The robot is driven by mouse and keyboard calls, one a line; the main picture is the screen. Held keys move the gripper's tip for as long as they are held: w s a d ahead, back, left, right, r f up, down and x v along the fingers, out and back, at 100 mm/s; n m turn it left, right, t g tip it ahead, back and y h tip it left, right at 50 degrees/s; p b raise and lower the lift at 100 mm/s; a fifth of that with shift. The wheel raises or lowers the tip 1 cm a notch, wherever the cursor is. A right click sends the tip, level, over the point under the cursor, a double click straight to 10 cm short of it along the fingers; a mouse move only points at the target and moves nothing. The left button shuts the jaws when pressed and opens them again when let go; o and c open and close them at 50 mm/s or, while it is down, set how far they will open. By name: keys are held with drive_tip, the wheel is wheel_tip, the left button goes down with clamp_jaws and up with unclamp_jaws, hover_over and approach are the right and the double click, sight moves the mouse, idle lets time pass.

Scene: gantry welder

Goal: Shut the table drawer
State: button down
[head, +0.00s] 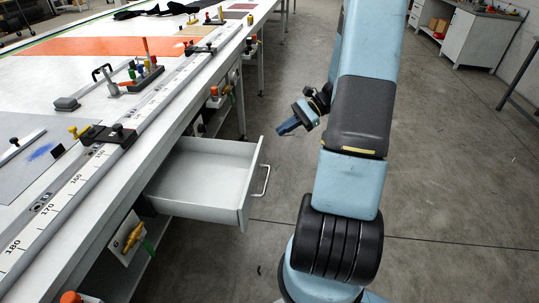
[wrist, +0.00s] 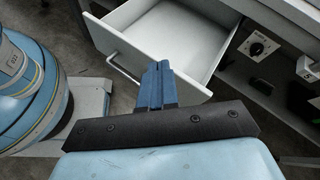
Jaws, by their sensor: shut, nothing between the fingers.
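The table drawer (head: 206,176) is pulled out from under the long white table (head: 110,200). It is a white, empty box with a bar handle (head: 262,181) on its front. The drawer also shows in the wrist view (wrist: 185,45), with its handle (wrist: 122,68) at the left of the front panel. My gripper (head: 283,131) is to the right of the drawer, beyond the handle in the head view, and apart from it. In the wrist view the blue fingers (wrist: 158,72) are together with nothing between them, and they overlap the drawer front in the picture.
A ruler rail (head: 120,130) with clamps runs along the table edge. Knobs and a switch plate (head: 127,238) stick out below it. The concrete floor (head: 430,170) right of the drawer is open. A grey cabinet (head: 478,38) stands at the back right.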

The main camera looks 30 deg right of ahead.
sight(263, 153)
drive_tip(key=d+f+m+t+y, duration=0.1)
drive_tip(key=d+f+m+t, duration=0.4)
drive_tip(key=f, duration=0.3)
drive_tip(key=d+f+m+t+y, duration=0.1)
drive_tip(key=d+f+m+t, duration=0.35)
drive_tip(key=f, duration=0.45)
drive_tip(key=shift+m, duration=0.25)
drive_tip(key=x, duration=1.3)
drive_tip(key=shift+w+f, duration=0.1)
